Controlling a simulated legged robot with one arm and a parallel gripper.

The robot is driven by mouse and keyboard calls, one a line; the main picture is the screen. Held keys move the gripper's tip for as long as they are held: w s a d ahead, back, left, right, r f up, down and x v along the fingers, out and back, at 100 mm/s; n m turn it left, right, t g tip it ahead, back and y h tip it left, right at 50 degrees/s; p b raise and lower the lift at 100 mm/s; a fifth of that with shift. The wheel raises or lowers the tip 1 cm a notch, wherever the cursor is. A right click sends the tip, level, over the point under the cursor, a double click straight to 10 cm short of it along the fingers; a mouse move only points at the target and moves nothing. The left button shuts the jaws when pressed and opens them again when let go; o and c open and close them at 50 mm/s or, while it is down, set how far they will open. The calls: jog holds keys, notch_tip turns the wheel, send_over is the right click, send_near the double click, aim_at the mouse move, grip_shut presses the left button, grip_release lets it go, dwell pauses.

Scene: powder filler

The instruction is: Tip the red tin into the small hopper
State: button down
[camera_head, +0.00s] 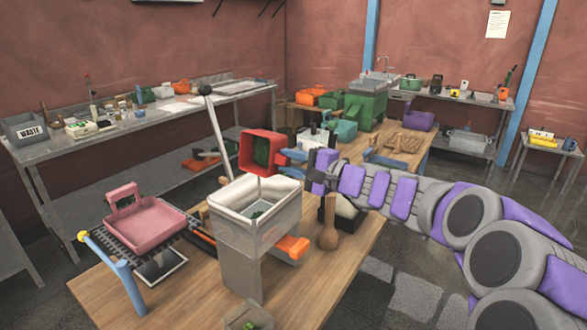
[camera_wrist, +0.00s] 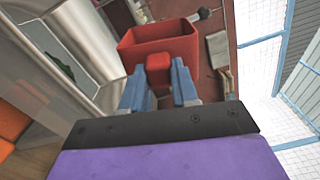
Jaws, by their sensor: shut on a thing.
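The red tin (camera_head: 246,152) is a square open box with green stuff inside. It is tipped on its side, its mouth turned toward the camera, above the far left rim of the small hopper (camera_head: 232,192). The hopper is pale grey on a grey stand, with a little green stuff inside. My gripper (camera_head: 294,157) is shut on the tin's handle from the right. In the wrist view my gripper (camera_wrist: 160,80) has its blue fingers on a red block at the side of the tin (camera_wrist: 160,45), with the hopper (camera_wrist: 65,55) to the left.
A pink tray (camera_head: 150,222) on a dark roller rack stands left of the hopper, with a blue post (camera_head: 127,285) before it. An orange part (camera_head: 292,247) juts from the hopper's right. A wooden mallet-like tool (camera_head: 327,236) stands close by. Bare tabletop (camera_head: 190,295) shows in front.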

jog(key=shift+s+a+f+n, duration=0.25)
jog(key=shift+n, duration=0.55)
jog(key=shift+s+d+f+n, duration=0.1)
jog(key=shift+d+f+n, duration=0.05)
jog(key=shift+d+n, duration=0.3)
jog(key=shift+a, duration=0.35)
notch_tip(320, 180, up, 8)
jog(key=p, duration=0.5)
jog(key=shift+p, duration=0.4)
jog(key=shift+d, duration=0.1)
